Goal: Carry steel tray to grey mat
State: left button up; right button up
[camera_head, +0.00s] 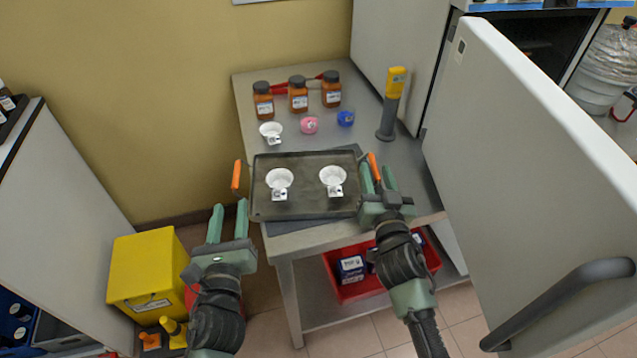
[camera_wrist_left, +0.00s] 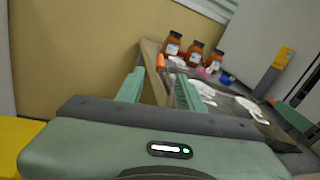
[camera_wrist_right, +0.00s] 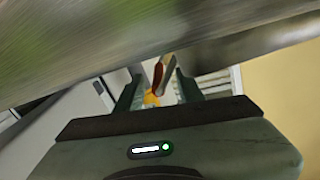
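The steel tray (camera_head: 306,209) is a dark flat tray at the table's front, carrying two white dishes (camera_head: 280,180) (camera_head: 332,178). It has an orange handle at its left end (camera_head: 237,175) and another at its right end (camera_head: 374,167). A grey mat (camera_head: 290,228) shows at the tray's front and back edges; the tray hides most of it. I cannot tell whether they touch. My left gripper (camera_head: 228,214) is open, in front of the left handle, which also shows in the left wrist view (camera_wrist_left: 160,62). My right gripper (camera_head: 377,182) is open, its fingers around the right handle.
Several brown jars (camera_head: 299,95), a third white dish (camera_head: 270,131), pink (camera_head: 309,125) and blue (camera_head: 346,118) items and a yellow-topped grey device (camera_head: 392,104) stand behind the tray. An open door (camera_head: 530,170) closes in the right side. A yellow bin (camera_head: 147,270) stands lower left.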

jog(key=s, duration=1)
jog(key=shift+d, duration=0.2)
